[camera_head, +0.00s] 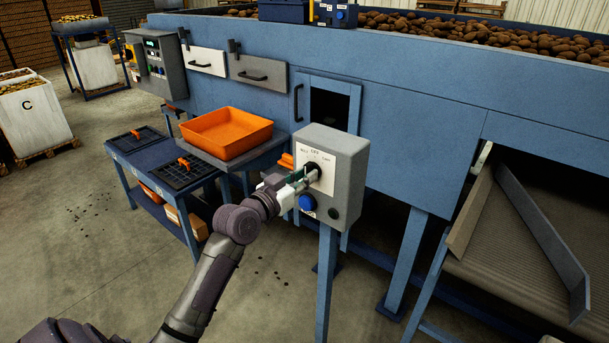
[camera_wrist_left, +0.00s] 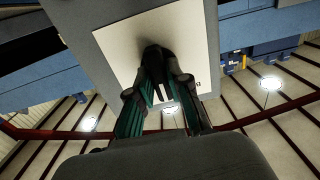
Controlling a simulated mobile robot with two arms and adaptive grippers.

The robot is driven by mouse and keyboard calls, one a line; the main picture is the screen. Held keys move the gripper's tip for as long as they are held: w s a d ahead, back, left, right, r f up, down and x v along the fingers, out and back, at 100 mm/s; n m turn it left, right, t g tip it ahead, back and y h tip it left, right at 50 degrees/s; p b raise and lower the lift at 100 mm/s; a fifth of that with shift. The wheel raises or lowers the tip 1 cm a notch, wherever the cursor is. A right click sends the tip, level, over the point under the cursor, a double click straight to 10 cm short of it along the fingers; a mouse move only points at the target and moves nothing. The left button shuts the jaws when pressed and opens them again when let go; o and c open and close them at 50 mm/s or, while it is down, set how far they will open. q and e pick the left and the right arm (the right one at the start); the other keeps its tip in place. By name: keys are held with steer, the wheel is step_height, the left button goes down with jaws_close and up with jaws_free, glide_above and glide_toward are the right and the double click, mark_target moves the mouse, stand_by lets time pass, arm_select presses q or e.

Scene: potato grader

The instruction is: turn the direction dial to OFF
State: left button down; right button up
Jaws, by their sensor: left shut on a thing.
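The direction dial (camera_head: 312,170) is a dark knob on a white label plate, on the front of a grey control box (camera_head: 345,160) on a blue post. The plate has markings around the dial, with OFF at the top. My left gripper (camera_head: 308,175) is at the dial with its fingers shut on it. In the left wrist view the dial (camera_wrist_left: 155,58) shows between the fingertips of the left gripper (camera_wrist_left: 160,80), in front of the white plate (camera_wrist_left: 112,40). The fingers cover much of the dial, so its pointing direction cannot be told. My right gripper is not in view.
A blue button (camera_head: 307,203) and a dark round part (camera_head: 333,213) sit below the dial. An orange tray (camera_head: 228,130) stands on a table to the left. A conveyor belt (camera_head: 520,250) is at the right. Open floor lies in front.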

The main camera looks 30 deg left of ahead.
arm_select(q)
steer(key=c, duration=1.1)
jaws_free()
steer(key=s, duration=1.2)
steer(key=shift+a, duration=0.45)
